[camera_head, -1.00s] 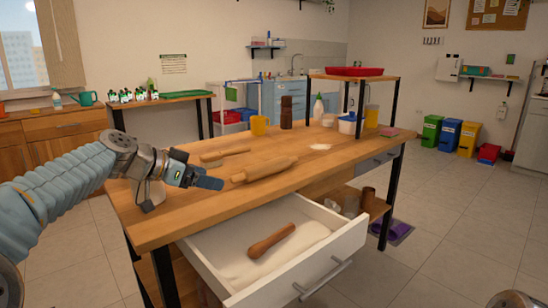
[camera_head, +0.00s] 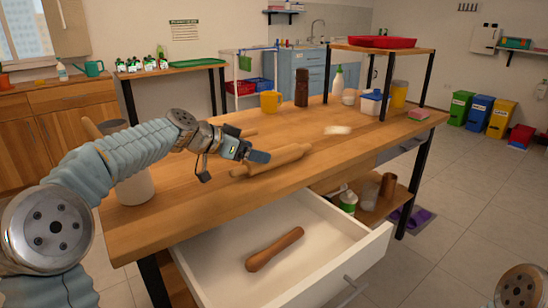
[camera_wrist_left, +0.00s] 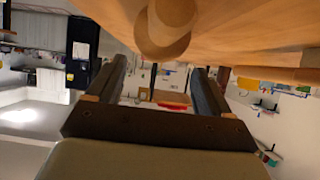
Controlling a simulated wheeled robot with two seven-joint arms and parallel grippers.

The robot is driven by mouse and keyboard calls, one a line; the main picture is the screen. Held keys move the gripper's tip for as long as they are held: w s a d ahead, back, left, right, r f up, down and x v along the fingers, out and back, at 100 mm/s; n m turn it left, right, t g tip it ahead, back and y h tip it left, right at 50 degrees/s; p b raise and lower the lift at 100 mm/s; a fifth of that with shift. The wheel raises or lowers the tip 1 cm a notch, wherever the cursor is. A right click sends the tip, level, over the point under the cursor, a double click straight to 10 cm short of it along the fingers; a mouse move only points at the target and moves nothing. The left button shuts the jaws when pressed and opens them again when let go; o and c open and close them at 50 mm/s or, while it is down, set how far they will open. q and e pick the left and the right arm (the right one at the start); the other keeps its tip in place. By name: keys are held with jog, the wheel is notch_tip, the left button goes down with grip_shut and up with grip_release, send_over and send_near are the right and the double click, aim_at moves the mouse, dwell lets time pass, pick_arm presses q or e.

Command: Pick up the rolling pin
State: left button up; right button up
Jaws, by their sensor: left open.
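A light wooden rolling pin (camera_head: 272,160) lies on the wooden table, its left handle close to my left gripper. My left gripper (camera_head: 257,156) is open and empty, just above the table at the pin's left end; I cannot tell whether it touches the pin. In the left wrist view, the two fingers of my left gripper (camera_wrist_left: 152,88) stand apart, with a rounded wooden end, likely the rolling pin (camera_wrist_left: 165,32), above the gap and not between them. My right gripper is not in view.
An open white drawer (camera_head: 215,262) below the table edge holds a darker brown wooden pin (camera_head: 274,249). A yellow mug (camera_head: 270,103), a brown grinder (camera_head: 301,88) and a raised shelf (camera_head: 395,47) stand at the back. A pale container (camera_head: 135,188) stands at the left behind my arm.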

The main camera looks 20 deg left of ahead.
aim_at(274, 159)
pick_arm(q)
jog(key=x, duration=0.1)
jog(key=p+x, duration=0.1)
jog(key=x, duration=0.2)
jog(key=shift+w+d, duration=0.2)
jog(key=shift+d, duration=0.35)
jog(key=shift+w+f, duration=0.1)
jog(key=shift+w, duration=0.05)
jog(key=c, duration=1.3)
